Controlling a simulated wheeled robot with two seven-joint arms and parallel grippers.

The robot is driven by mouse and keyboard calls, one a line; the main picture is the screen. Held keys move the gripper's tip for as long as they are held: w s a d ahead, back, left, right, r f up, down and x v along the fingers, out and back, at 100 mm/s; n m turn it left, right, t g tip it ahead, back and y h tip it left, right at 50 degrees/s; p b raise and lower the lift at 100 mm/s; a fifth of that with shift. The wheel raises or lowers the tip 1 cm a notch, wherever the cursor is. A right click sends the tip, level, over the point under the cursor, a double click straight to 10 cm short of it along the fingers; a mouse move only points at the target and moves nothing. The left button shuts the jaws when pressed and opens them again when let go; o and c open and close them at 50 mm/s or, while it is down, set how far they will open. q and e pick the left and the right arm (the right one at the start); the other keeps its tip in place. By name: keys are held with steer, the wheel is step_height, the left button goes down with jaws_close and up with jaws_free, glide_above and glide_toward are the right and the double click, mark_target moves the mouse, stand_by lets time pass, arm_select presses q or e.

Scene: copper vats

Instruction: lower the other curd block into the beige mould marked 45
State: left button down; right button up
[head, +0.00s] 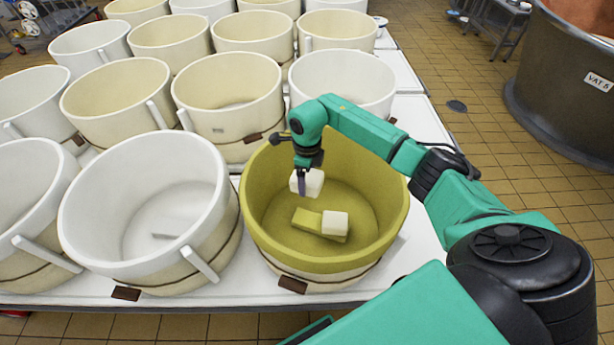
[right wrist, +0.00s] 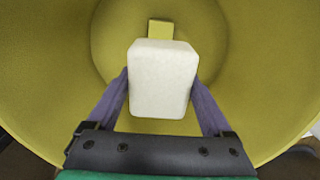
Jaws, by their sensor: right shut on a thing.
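My right gripper (head: 306,180) is shut on a white curd block (head: 313,183), held inside the olive-yellow mould (head: 262,225), above its floor. In the right wrist view the block (right wrist: 163,80) sits between the two purple fingers of the right gripper (right wrist: 162,95). Another white curd block (head: 335,223) is at the bottom of the mould with a yellow piece (head: 306,221) beside or under it. Several beige moulds stand behind, one of them (head: 228,90) with a small label too small to read. I cannot tell which is marked 45. My left gripper is out of view.
A white mould (head: 140,205) stands close left of the yellow one. Another white mould (head: 342,80) is behind it, and more moulds fill the white table (head: 425,135). The table is clear at the right. A dark vat marked VAT 5 (head: 555,90) stands on the floor at right.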

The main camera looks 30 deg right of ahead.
step_height(320, 180, down, 18)
steer(key=b, duration=1.4)
steer(key=shift+w, duration=0.1)
steer(key=shift+f+b, duration=0.7)
steer(key=shift+b, duration=0.2)
